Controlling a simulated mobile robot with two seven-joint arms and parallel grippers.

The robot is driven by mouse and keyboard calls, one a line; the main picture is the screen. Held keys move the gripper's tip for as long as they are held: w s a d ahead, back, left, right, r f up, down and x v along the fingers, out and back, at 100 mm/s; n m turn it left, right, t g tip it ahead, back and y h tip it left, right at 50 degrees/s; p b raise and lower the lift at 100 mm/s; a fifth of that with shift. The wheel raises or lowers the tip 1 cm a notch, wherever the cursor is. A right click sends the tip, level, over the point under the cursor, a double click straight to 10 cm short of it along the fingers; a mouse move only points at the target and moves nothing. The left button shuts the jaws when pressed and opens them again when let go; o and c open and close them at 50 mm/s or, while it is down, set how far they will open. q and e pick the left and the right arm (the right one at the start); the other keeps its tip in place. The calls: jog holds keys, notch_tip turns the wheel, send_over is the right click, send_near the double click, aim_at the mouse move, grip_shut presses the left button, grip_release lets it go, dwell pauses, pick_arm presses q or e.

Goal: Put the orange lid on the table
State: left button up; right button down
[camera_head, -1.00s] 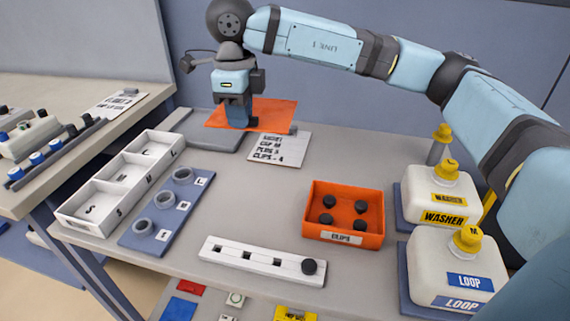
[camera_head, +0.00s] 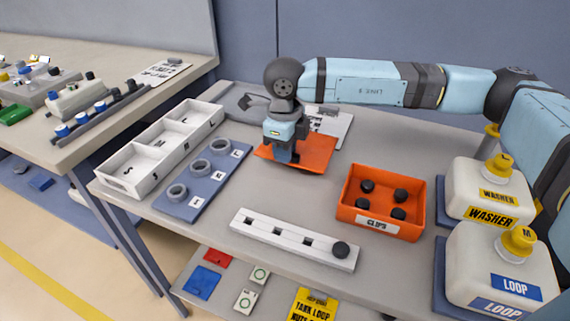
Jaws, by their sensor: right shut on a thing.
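The orange lid (camera_head: 312,152) is a flat orange square in the middle of the head view, towards the back of the grey table (camera_head: 275,190). My right gripper (camera_head: 286,158) comes down over its left part and is shut on it, with the fingertips partly hidden by the gripper body. The lid lies low over the table, in front of the white printed card. I cannot tell whether it touches the surface. My left gripper is not in view.
An orange clips bin (camera_head: 382,202) with black clips stands right of the lid. A white divided tray (camera_head: 160,150) and a blue ring board (camera_head: 203,180) stand left. A white slotted bar (camera_head: 294,240) lies in front. White washer (camera_head: 486,192) and loop (camera_head: 500,268) jugs stand at right.

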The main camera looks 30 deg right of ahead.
aim_at(285, 175)
notch_tip(285, 175, down, 4)
jog(key=shift+r+b, duration=0.1)
jog(key=shift+b, duration=0.2)
jog(key=c, duration=1.1)
grip_release()
jog(key=shift+f, duration=0.2)
notch_tip(285, 175, up, 12)
jog(key=shift+f+p, duration=0.2)
jog(key=shift+p, duration=0.75)
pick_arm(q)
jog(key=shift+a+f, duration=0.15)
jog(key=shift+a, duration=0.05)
pick_arm(e)
jog(key=shift+r, duration=0.4)
